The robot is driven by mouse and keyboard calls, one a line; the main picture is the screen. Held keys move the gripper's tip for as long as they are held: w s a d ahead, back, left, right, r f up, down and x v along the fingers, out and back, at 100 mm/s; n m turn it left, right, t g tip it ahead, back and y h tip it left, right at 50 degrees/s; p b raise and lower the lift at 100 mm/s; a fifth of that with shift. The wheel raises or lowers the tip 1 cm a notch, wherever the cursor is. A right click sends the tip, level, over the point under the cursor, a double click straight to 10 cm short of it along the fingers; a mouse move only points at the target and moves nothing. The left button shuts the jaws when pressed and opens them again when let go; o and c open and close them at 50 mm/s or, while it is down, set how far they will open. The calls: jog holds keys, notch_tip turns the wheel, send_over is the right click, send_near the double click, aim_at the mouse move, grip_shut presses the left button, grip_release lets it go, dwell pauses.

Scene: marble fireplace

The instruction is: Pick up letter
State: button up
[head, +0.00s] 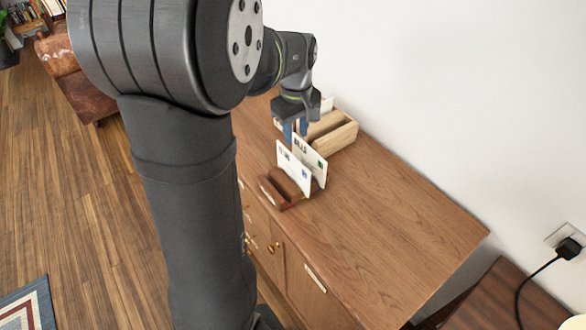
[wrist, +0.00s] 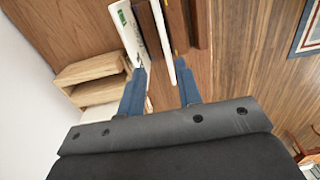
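Two white letters stand upright in a dark brown slotted holder (head: 277,190) on the wooden cabinet. In the head view, the nearer letter (head: 293,170) is at the left and the farther letter (head: 311,160) is just behind it. My gripper (head: 295,132) is just beyond the letters, its blue fingers partly hidden. In the wrist view, my gripper (wrist: 164,78) is open. The thin edge of one letter (wrist: 164,45) lies between the fingertips. The other letter (wrist: 128,32) reaches close to the left fingertip; whether they touch I cannot tell. The holder's brown slats (wrist: 178,25) show ahead.
A light wooden box (head: 335,138) stands behind the letters by the white wall; it also shows in the wrist view (wrist: 92,70). The cabinet top (head: 390,220) is clear towards the right. A brown leather seat (head: 78,85) is far left on the floor.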

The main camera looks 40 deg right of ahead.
aim_at(293, 155)
jog(key=shift+a+f, duration=0.2)
jog(key=shift+f, duration=2)
jog(key=shift+a+f, duration=0.2)
jog(key=shift+f, duration=2)
jog(key=shift+c, duration=0.4)
grip_shut()
